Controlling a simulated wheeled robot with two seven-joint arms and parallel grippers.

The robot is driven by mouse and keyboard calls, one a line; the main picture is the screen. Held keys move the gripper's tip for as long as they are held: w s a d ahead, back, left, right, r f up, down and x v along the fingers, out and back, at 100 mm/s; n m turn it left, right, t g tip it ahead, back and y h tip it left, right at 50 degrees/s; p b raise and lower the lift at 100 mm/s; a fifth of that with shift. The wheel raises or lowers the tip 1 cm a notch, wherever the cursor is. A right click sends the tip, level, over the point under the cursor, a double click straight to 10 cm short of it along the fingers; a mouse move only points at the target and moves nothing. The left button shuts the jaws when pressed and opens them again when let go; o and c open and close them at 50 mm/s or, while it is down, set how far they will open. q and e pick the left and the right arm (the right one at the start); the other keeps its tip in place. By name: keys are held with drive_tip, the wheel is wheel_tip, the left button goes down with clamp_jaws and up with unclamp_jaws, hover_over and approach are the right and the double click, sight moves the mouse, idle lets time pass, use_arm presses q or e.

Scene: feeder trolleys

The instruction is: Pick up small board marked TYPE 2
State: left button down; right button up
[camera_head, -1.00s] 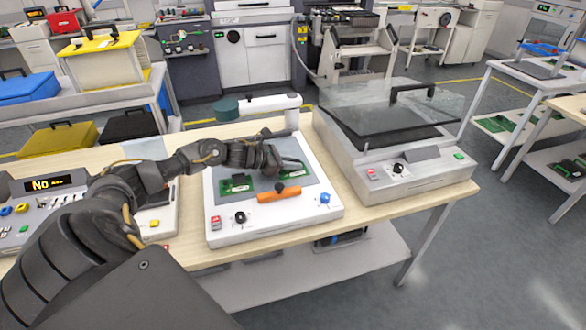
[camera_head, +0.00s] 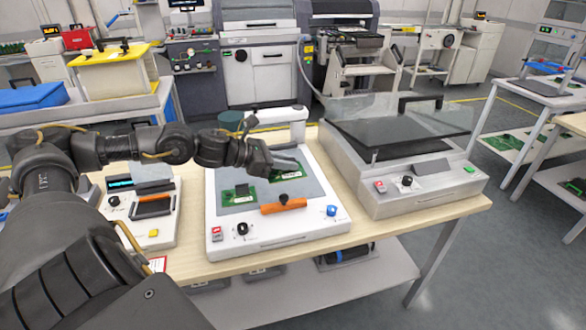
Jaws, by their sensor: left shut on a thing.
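My left gripper (camera_head: 292,170) reaches in from the left over the flat white station (camera_head: 285,240) with a grey bed. It is shut on a small green board (camera_head: 287,177) at the bed's back right, partly hidden by the fingers. Whether the board is lifted clear of the bed I cannot tell. A second small green board (camera_head: 239,194) lies on the bed, left and nearer, with a dark part and a pale label. No label text is legible, so I cannot tell which board is TYPE 2. My right gripper is not in view.
An orange handle (camera_head: 283,205) crosses the station's front. A white arm with a teal end (camera_head: 230,121) stands at its back. A lidded machine (camera_head: 420,195) stands close on the right. A small display device (camera_head: 140,215) is on the left. The wooden table (camera_head: 430,220) ends at right.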

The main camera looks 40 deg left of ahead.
sight(280, 179)
use_arm(q)
drive_tip(key=shift+s+d+r, duration=0.15)
drive_tip(key=shift+s, duration=0.3)
drive_tip(key=shift+s+d+r, duration=0.15)
drive_tip(key=shift+s, duration=0.25)
drive_tip(key=shift+s+d+r, duration=0.4)
drive_tip(key=shift+s+r, duration=0.05)
drive_tip(key=shift+s, duration=0.25)
drive_tip(key=shift+s+d+r, duration=0.1)
drive_tip(key=shift+s+r, duration=0.25)
drive_tip(key=shift+s, duration=0.2)
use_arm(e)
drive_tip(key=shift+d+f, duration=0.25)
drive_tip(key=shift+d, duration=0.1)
